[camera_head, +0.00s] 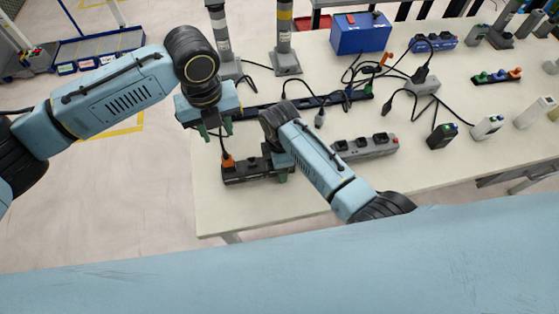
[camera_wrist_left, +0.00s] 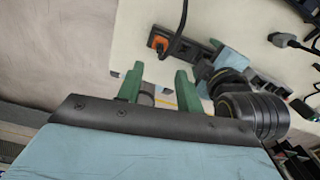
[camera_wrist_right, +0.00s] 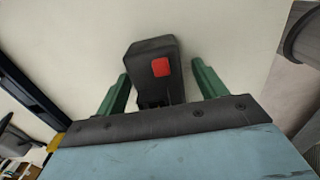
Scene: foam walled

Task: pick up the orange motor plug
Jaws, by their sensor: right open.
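The orange plug (camera_head: 227,161) sits in the left end of a black power strip (camera_head: 245,177) near the table's left front corner. Its cable rises from it. The left wrist view also shows the orange plug (camera_wrist_left: 158,43) in the strip, beyond the fingers. My left gripper (camera_head: 213,131) is open above and behind the plug, apart from it. My right gripper (camera_head: 280,172) is over the right part of the strip, largely hidden by its arm in the head view. In the right wrist view its open fingers (camera_wrist_right: 159,74) are either side of a black block with a red switch (camera_wrist_right: 160,67).
A grey power strip (camera_head: 365,147) lies right of my right arm. Grey posts (camera_head: 285,58), a blue box (camera_head: 360,34) and loose black cables are behind. Another orange plug (camera_head: 386,57) is farther back. Chargers (camera_head: 488,127) stand at right.

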